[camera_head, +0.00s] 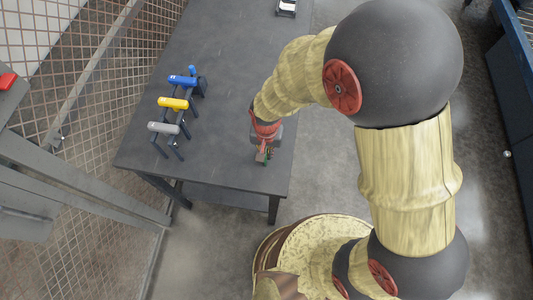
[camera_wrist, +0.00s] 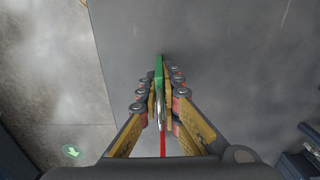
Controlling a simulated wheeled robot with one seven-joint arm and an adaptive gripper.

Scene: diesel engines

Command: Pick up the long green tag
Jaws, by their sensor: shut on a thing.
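The long green tag (camera_wrist: 159,68) is a thin green strip seen edge-on between the fingers in the wrist view. A metal ring (camera_wrist: 162,112) and a red strip (camera_wrist: 163,146) show behind it, nearer the wrist. My gripper (camera_wrist: 160,92) is shut on the tag, with fingers on both sides of it. In the head view my gripper (camera_head: 264,154) is over the right front part of the dark table (camera_head: 225,75), and a bit of green shows at its fingers. I cannot tell whether the tag touches the table.
Blue (camera_head: 183,81), yellow (camera_head: 173,103) and grey (camera_head: 163,128) T-shaped items stand at the table's left. A small black-and-white object (camera_head: 286,7) lies at the far edge. A mesh fence (camera_head: 75,60) runs along the left. The middle of the table is clear.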

